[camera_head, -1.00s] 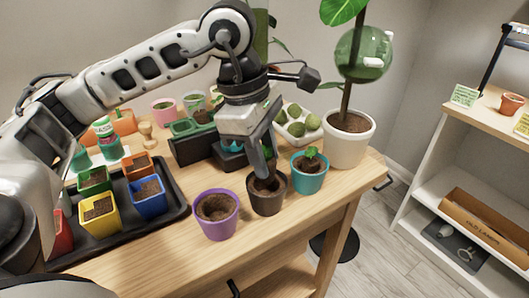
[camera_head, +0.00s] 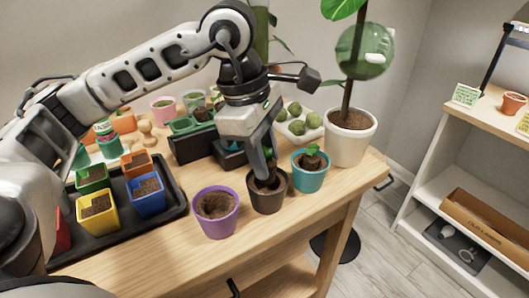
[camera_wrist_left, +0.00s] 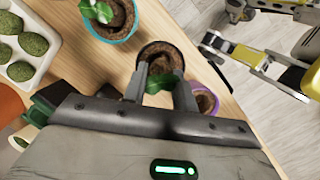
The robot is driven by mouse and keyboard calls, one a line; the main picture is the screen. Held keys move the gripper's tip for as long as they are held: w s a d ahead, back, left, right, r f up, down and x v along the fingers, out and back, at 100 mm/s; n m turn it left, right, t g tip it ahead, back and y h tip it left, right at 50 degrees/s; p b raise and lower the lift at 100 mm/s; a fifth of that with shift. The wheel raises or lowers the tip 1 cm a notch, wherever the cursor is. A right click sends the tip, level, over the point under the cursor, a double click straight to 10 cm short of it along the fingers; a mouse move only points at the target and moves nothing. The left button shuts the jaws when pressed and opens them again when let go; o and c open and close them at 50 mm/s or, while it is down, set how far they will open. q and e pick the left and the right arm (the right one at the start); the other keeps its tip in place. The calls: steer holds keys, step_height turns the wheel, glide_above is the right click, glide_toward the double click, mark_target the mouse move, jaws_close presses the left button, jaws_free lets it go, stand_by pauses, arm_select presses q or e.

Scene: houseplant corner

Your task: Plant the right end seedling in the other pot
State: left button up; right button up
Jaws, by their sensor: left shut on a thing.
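My left gripper (camera_head: 268,178) points down into the dark brown pot (camera_head: 268,203), which stands between the purple and teal pots. In the left wrist view its fingers (camera_wrist_left: 165,88) are shut on a small green seedling (camera_wrist_left: 158,83) just over that pot's soil (camera_wrist_left: 160,56). The fingers hide most of the seedling in the head view, and I cannot tell whether its base touches the soil. The teal pot (camera_head: 309,180) holds another green seedling (camera_head: 312,152). The purple pot (camera_head: 215,226) holds only soil.
A large white pot (camera_head: 348,146) with a tall plant stands right of the teal pot. Behind my gripper are a black seedling tray (camera_head: 190,150) and a white tray with green balls (camera_head: 300,130). Coloured pots fill a black tray (camera_head: 165,215) at left. The table's front strip is clear.

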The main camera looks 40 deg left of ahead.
mark_target(272, 161)
arm_select(q)
steer(key=shift+f+b, duration=0.6)
steer(key=shift+f, duration=0.1)
steer(key=shift+f, duration=0.2)
steer(key=o, duration=1.4)
steer(key=shift+r, duration=0.15)
steer(key=shift+w+d+p+v, duration=0.1)
steer(key=shift+d+p+v, duration=0.05)
steer(key=shift+p+v, duration=0.6)
steer(key=shift+w+d+p+v, duration=0.15)
steer(key=shift+p+v, duration=0.3)
steer(key=shift+v, duration=0.5)
steer(key=shift+w+d+p+v, duration=0.1)
steer(key=shift+d+p+v, duration=0.1)
steer(key=shift+p+v, duration=0.9)
steer(key=shift+v, duration=0.65)
steer(key=shift+w+d, duration=0.1)
steer(key=shift+d, duration=0.05)
